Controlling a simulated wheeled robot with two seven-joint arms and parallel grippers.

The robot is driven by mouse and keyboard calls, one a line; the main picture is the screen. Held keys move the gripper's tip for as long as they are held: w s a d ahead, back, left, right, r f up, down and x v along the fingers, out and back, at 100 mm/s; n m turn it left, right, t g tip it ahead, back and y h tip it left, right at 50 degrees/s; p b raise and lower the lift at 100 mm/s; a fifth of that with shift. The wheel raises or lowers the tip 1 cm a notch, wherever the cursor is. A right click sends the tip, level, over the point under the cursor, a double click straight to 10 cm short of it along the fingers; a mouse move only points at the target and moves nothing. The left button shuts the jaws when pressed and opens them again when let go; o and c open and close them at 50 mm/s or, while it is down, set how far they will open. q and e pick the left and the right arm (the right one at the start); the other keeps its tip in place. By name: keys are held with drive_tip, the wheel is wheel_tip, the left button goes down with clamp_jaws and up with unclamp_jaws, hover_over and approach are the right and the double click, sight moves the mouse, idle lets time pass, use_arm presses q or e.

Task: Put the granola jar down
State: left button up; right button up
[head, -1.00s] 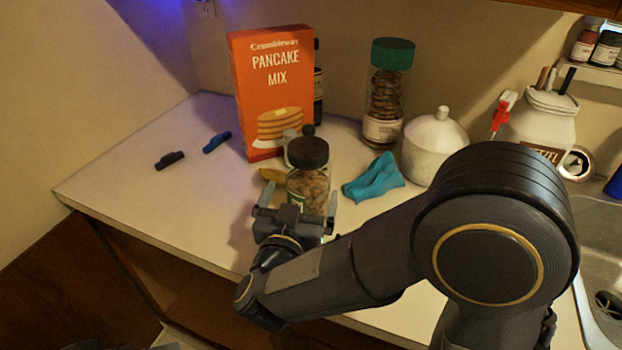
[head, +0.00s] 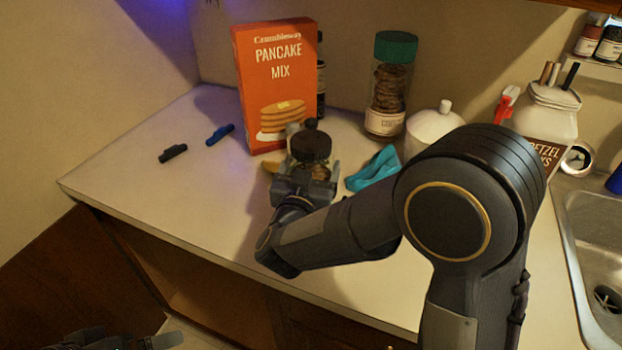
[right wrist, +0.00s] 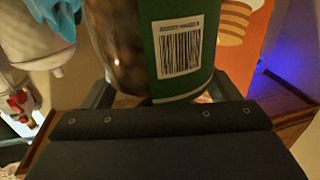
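The granola jar (head: 311,147), with a dark lid, stands upright in front of the pancake mix box. Its base is hidden in the head view by my right gripper (head: 305,172). The right gripper is around the jar's body, one finger on each side, and looks open, with a small gap beside the jar. In the right wrist view the jar's green label with a barcode (right wrist: 180,48) fills the space between the fingers, close to the palm. My left gripper (head: 120,342) is partly in view at the bottom left, away from the counter; its opening is unclear.
Around the jar are the orange pancake box (head: 275,85), a teal cloth-like item (head: 374,168), a yellow item (head: 271,167), a green-lidded cookie jar (head: 389,85) and a white lidded pot (head: 431,127). The counter (head: 170,200) is clear on the left front. A sink (head: 595,240) is at right.

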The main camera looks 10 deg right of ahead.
drive_tip(key=c, duration=0.8)
drive_tip(key=shift+o, duration=0.2)
drive_tip(key=shift+r, duration=0.15)
